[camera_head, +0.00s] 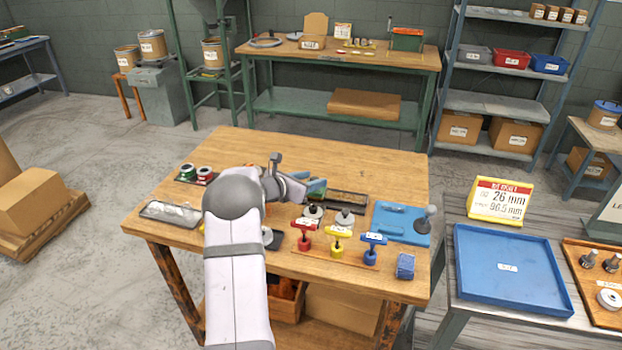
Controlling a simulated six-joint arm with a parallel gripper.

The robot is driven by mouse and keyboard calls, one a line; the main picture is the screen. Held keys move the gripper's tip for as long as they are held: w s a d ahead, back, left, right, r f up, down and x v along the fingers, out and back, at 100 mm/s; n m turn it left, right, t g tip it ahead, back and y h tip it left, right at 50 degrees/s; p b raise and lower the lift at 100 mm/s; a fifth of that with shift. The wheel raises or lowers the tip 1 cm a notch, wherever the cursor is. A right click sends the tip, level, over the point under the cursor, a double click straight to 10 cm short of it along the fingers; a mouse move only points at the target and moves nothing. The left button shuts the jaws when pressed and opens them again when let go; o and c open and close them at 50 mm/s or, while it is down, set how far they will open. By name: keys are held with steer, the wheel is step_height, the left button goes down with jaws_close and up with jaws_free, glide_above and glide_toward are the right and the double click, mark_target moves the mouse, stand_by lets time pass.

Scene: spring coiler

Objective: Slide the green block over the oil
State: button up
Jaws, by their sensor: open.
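My white-and-grey arm reaches over the wooden workbench (195,238). My gripper (307,187) is low over the middle of the bench, and its fingertips are small and partly hidden. A small green block (318,194) shows right at the fingertips; I cannot tell whether they touch it. Just right of it lies a dark, shallow tray (348,204) with a dark surface, which may hold the oil. I cannot make out the oil clearly. The gripper is open.
Red, yellow and blue T-handles (338,241) stand at the front. A blue plate (388,222) with a grey knob (428,216) is at right, with a blue block (405,266) in front. Left are green and red spools (197,173) and a clear-topped tray (170,213).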

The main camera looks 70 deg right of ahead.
jaws_close()
steer(key=shift+s+f+b, duration=0.1)
steer(key=shift+s+b, duration=0.4)
steer(key=s+b, duration=0.7)
steer(key=s, duration=0.4)
steer(key=shift+s, duration=0.2)
steer(key=shift+s+r, duration=0.2)
steer(key=shift+s, duration=0.2)
jaws_free()
